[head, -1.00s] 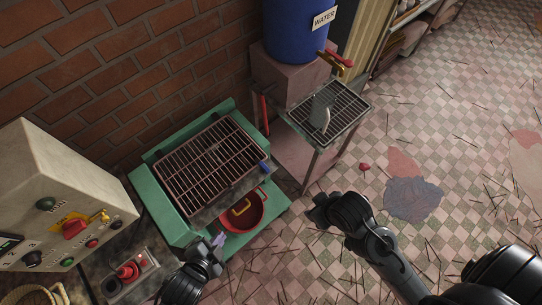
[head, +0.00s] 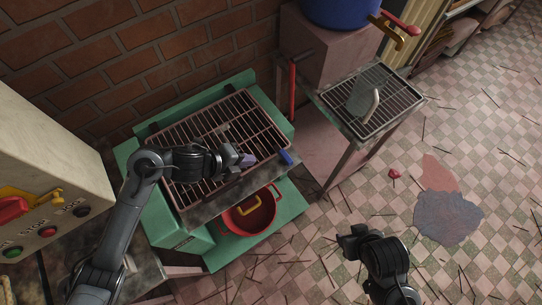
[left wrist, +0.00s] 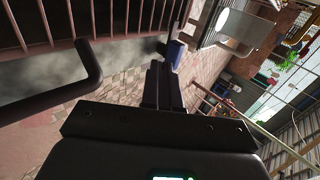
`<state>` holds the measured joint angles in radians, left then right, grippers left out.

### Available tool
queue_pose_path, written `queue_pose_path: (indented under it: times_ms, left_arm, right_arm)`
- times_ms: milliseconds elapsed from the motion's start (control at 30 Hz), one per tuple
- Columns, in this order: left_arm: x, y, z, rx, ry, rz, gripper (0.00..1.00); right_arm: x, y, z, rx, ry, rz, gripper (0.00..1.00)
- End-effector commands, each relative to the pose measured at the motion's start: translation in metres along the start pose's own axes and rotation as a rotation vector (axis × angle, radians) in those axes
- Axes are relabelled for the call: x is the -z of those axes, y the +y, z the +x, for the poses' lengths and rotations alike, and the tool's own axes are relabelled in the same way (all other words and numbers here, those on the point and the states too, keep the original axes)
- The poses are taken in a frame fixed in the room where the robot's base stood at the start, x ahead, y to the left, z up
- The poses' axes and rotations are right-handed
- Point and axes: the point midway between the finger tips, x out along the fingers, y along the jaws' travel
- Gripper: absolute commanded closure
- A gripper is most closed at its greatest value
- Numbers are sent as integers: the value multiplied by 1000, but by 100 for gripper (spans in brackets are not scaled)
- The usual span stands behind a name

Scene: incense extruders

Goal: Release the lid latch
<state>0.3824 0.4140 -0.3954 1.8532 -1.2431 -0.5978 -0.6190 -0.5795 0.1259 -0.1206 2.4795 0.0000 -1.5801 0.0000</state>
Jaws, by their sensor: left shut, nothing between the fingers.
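A dark barred grate lid (head: 215,135) covers the top of the green machine (head: 260,220). A small blue latch (head: 286,157) sits at its front right corner. My left gripper (head: 248,159) is over the front right part of the lid, a short way left of the latch, shut and empty. In the left wrist view its closed fingers (left wrist: 160,82) point toward the blue latch (left wrist: 176,54), which shows just beyond the tips. I cannot tell whether they touch it. My right gripper (head: 346,238) hangs over the floor to the right, apart from the machine; its jaws are unclear.
A red pot (head: 250,213) with a yellow handle sits below the lid's front. A control box (head: 45,160) stands at left. A rack table (head: 368,100) with a scoop and a blue water barrel (head: 340,10) stand behind right. Sticks litter the open floor.

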Motion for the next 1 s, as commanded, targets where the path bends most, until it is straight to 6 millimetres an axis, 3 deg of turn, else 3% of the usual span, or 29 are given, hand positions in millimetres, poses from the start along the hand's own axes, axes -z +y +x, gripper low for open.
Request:
queue_pose_path:
  times_ms: [133,667,1000]
  left_arm:
    - [-10,-6,1,17,-22,21,100]
    - [-12,-10,2,23,-26,24,100]
    - [-13,-10,44,24,-24,22,100]
  right_arm:
    - [-4,0,11,-2,0,-2,51]
    - [-3,-2,12,5,2,7,51]
    - [-7,-3,23,7,2,10,51]
